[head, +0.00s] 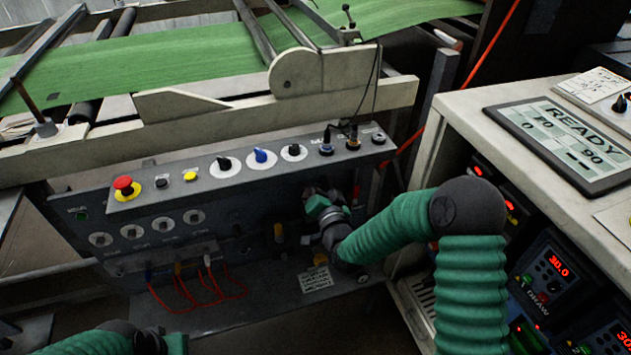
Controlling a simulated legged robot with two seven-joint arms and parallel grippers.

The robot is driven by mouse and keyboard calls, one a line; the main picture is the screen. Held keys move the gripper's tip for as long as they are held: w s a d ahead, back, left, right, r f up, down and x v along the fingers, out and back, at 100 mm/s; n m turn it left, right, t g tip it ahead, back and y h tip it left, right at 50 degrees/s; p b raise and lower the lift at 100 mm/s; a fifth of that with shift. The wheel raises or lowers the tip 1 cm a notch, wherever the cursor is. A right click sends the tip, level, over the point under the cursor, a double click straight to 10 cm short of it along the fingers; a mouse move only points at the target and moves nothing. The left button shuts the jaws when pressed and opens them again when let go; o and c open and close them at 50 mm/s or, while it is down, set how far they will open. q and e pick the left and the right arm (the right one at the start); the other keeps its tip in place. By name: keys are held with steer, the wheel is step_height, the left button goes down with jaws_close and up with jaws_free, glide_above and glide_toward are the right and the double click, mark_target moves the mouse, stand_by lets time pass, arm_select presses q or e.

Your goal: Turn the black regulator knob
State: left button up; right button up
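Black knobs sit on white discs on the sloped top of the control panel (330,164): one black knob (224,163) left of a blue knob, another black knob (293,151) right of it. I cannot tell which one is the regulator knob. My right gripper (316,197) is at the right part of the panel's upright front face, below the sloped top. Its fingers are small and dark there, and whether they touch or grip anything is unclear. The gripper hides the panel behind it. Only part of my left arm shows at the bottom left edge; its fingers are not visible.
The sloped top also carries a red emergency button (124,184), a yellow button (190,176) and the blue knob (262,156). Red cables (200,290) hang below several round dials. A pale cabinet (480,115) with a READY display (565,135) stands at right, close to my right arm.

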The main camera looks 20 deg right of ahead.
jaws_close()
steer(key=shift+n, duration=0.5)
jaws_free()
steer(key=shift+s, duration=0.15)
